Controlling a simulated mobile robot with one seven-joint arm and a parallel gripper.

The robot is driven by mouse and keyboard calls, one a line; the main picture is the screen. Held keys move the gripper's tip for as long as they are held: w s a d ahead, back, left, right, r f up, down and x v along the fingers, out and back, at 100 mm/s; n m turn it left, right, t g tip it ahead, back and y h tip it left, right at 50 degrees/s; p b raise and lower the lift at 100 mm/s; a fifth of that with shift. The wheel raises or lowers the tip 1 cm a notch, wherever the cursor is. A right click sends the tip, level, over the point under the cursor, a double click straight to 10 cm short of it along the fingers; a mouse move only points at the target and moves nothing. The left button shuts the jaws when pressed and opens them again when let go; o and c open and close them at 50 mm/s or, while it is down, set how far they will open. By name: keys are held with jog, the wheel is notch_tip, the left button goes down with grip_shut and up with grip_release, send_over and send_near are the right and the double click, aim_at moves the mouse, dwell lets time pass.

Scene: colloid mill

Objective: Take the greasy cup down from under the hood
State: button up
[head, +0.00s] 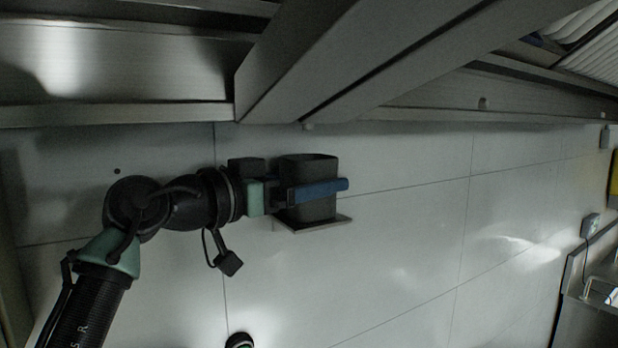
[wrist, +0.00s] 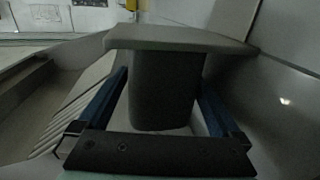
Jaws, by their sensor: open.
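The dark grey cup (head: 308,168) stands upright on a small bracket shelf (head: 338,220) on the wall, below the hood (head: 340,60). My gripper (head: 335,186) reaches in from the left at the cup's mid-height. One blue finger passes across the cup's near side; the other is hidden behind the cup in the head view. In the wrist view the cup (wrist: 165,90) shows between the two blue fingers of my gripper (wrist: 162,88), which are spread apart with gaps visible beside it. The shelf plate (wrist: 180,38) lies across the cup's base, the picture being upside down.
The hood's lower edge (head: 430,114) runs above the cup. The tiled wall (head: 400,230) is bare to the right of and below the shelf. A metal sink or counter (head: 578,310) stands at far right, with a wall socket (head: 591,225) above it.

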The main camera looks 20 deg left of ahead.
jog(key=shift+w, duration=0.15)
jog(key=c, duration=0.9)
jog(key=shift+c, duration=1.3)
jog(key=shift+r, duration=0.15)
